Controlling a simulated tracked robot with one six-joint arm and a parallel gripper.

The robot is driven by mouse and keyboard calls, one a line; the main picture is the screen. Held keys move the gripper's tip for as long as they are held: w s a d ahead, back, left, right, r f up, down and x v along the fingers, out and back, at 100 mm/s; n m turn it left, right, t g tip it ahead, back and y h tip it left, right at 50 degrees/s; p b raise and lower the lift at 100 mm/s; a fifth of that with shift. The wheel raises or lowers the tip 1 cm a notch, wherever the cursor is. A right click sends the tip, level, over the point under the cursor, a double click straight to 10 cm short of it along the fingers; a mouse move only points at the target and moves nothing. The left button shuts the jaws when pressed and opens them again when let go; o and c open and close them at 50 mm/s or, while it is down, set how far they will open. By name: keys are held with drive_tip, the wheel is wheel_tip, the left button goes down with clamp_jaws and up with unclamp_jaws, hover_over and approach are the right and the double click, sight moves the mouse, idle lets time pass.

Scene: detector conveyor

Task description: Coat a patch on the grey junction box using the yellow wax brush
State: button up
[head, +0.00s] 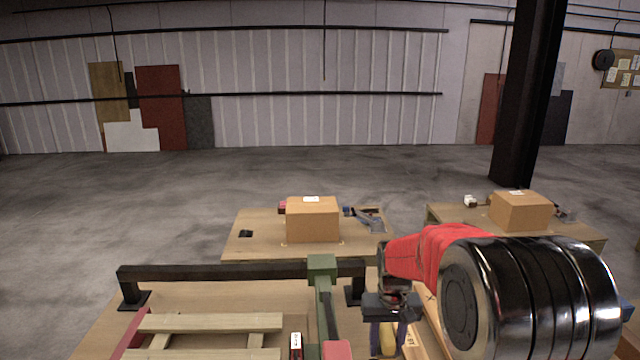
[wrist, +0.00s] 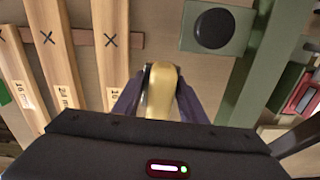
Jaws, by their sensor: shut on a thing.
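My gripper (wrist: 158,103) is shut on the yellow wax brush (wrist: 161,82), with one purple-grey finger on each side of it. The brush points away from the wrist camera, and its lower part is hidden behind my gripper's dark body. In the head view, my gripper (head: 388,335) is low right of centre, with part of the yellow brush (head: 388,342) between the fingers. A grey-green box (wrist: 238,32) with a dark round patch, seemingly the junction box, is ahead and right of the brush in the wrist view. I cannot tell the height gap between them. I cannot make the box out in the head view.
Wooden planks marked with crosses (wrist: 65,60) lie left of the brush. A green beam (wrist: 262,60) runs right of the box, with a red item (wrist: 303,93) beyond. A black rail (head: 240,272) crosses the bench's far side. Cardboard boxes (head: 313,222) stand on tables behind.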

sight(388, 328)
drive_tip(key=r, duration=0.4)
drive_tip(key=w+r, duration=0.1)
drive_tip(key=r, duration=0.1)
drive_tip(key=shift+r, duration=0.15)
drive_tip(key=shift+d, duration=0.1)
